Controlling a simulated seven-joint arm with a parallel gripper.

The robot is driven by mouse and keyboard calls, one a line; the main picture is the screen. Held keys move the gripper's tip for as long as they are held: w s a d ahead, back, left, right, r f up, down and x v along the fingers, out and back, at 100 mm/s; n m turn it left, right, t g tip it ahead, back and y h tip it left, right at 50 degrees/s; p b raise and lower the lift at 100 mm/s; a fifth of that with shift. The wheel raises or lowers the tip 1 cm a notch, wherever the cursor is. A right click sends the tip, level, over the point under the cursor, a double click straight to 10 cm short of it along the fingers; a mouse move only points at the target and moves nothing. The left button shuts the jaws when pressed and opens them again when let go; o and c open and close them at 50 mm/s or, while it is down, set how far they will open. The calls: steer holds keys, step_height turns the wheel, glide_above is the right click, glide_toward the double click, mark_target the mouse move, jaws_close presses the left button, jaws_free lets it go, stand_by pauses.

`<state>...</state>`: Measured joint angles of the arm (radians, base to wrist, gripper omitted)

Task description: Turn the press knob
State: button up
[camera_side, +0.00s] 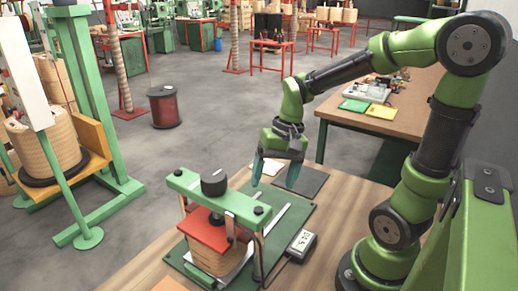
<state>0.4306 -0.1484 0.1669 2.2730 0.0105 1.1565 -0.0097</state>
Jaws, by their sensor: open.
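The press knob (214,182) is a dark round knob on top of the press's green crossbar (236,205). Under the crossbar, a red plate (206,231) lies on a tan wound coil (215,256). The press stands on a green base plate (289,222) on the wooden table. My gripper (273,174) is open and empty, with its bluish fingers pointing down. It is behind and to the right of the knob in the picture, apart from it.
A small digital meter (301,243) stands right of the press. A dark flat pad (303,182) lies behind the press. A second bench (408,118) with green and yellow items is at the back right. A green winding stand (89,120) is at left.

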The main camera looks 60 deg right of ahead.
step_height(320, 180, down, 3)
steer(key=w+m+g+y, duration=0.1)
steer(key=m+g+y, duration=0.1)
steer(key=y, duration=0.1)
steer(key=m+g+y, duration=0.1)
steer(key=m+y, duration=0.5)
steer(key=y, duration=0.6)
glide_toward(204, 189)
steer(key=a, duration=0.3)
steer(key=s+a, duration=0.1)
steer(key=a, duration=0.5)
steer(key=shift+s+f, duration=0.15)
steer(key=shift+s, duration=0.05)
steer(key=shift+c, duration=0.2)
steer(key=c, duration=0.9)
steer(key=shift+w+m+t+y, duration=0.15)
steer(key=shift+m+t+y, duration=0.15)
steer(key=shift+m+t, duration=1)
